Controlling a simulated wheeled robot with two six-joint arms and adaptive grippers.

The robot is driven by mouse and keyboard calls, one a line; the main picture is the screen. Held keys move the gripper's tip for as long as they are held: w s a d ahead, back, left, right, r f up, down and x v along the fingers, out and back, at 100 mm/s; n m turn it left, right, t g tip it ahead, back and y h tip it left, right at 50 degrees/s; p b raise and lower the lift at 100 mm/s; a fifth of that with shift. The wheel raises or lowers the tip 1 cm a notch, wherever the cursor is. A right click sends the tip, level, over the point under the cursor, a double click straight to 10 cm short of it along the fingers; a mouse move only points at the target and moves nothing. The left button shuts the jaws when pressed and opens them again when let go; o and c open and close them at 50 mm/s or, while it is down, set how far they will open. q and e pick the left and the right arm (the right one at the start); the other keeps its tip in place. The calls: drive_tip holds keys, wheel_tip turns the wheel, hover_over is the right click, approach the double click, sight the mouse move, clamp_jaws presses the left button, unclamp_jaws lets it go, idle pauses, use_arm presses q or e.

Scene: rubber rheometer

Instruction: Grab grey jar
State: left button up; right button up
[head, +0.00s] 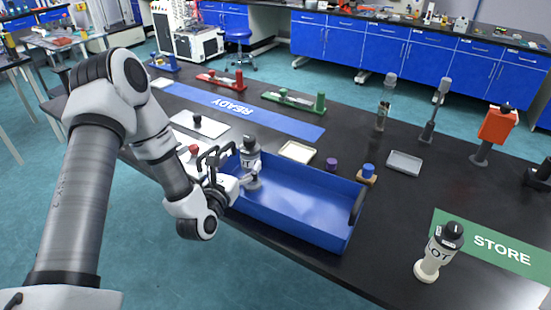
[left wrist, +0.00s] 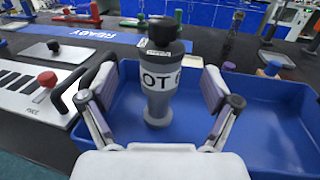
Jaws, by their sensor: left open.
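The grey jar (head: 250,152) has a black lid and a white label with dark letters. It stands upright in the left end of the blue tray (head: 292,213). In the left wrist view the grey jar (left wrist: 159,100) is in the middle, just beyond and between the spread fingers. My left gripper (head: 240,178) is open at the tray's left end, close to the jar. It also shows in the left wrist view (left wrist: 160,108) with both fingers apart and no visible grip on the jar. My right gripper is not in view.
A white jar with a black lid (head: 438,252) stands by the green STORE mat (head: 490,244). The blue READY strip (head: 240,110) lies behind the tray. The tray's black handle (head: 357,205) rises at its right end. A small grey dish (head: 404,163) sits farther right.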

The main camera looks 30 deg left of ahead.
sight(251, 150)
use_arm(q)
drive_tip(key=shift+w+r+p, duration=0.35)
drive_tip(key=shift+w, duration=0.45)
drive_tip(key=w, duration=0.1)
drive_tip(key=w+p, duration=0.1)
drive_tip(key=w, duration=0.1)
drive_tip(key=w+f, duration=0.1)
drive_tip(key=w, duration=0.1)
drive_tip(key=shift+a, duration=0.4)
drive_tip(key=shift+s, duration=0.2)
drive_tip(key=shift+c, duration=0.3)
clamp_jaws()
